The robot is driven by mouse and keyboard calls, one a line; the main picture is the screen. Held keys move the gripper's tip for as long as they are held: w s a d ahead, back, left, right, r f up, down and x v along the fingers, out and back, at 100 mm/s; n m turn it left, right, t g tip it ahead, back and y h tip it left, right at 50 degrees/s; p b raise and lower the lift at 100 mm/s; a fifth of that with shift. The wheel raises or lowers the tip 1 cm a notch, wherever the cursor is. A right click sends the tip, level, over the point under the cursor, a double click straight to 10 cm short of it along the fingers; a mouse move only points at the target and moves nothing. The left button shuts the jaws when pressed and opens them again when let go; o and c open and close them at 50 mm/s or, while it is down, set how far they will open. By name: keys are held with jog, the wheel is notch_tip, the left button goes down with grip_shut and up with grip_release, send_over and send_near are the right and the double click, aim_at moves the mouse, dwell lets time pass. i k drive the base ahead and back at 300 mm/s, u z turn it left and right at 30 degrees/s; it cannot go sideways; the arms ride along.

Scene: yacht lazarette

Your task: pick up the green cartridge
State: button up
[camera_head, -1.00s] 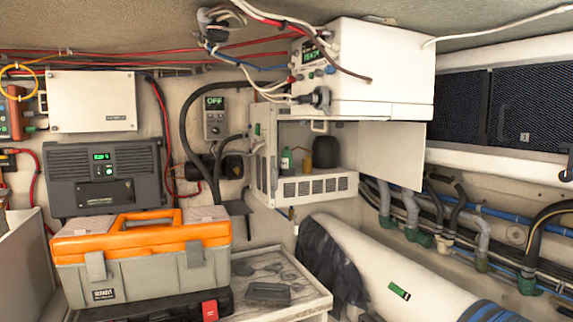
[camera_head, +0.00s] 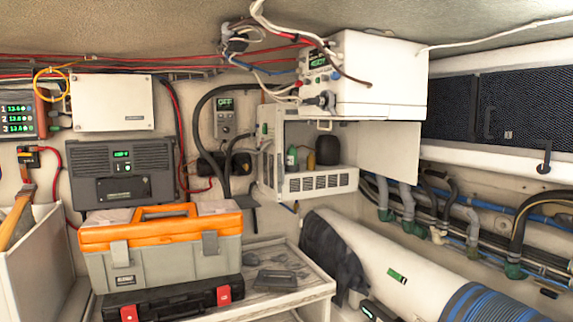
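A small green upright item (camera_head: 291,158) with a pale lower part stands inside the open white cabinet (camera_head: 318,184), at its left side. It is the likeliest green cartridge, but it is too small to tell for sure. The cabinet door (camera_head: 388,150) is swung open to the right. A dark rounded container (camera_head: 327,151) stands to the right of the green item, with a small thing between them that I cannot make out. My gripper is not in view.
An orange and grey toolbox (camera_head: 165,250) sits on a black case with red latches at lower left. A bench top (camera_head: 300,290) holds a dark flat object (camera_head: 275,280). A white cylinder with a green label (camera_head: 397,276) lies at lower right. Cables hang above the cabinet.

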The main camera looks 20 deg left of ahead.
aim_at(292, 152)
jog(key=k, duration=0.95)
jog(key=u, duration=0.4)
jog(key=i, duration=0.6)
jog(key=u, duration=0.75)
jog(key=i, duration=0.65)
jog(key=u, duration=0.65)
jog(key=i, duration=1.25)
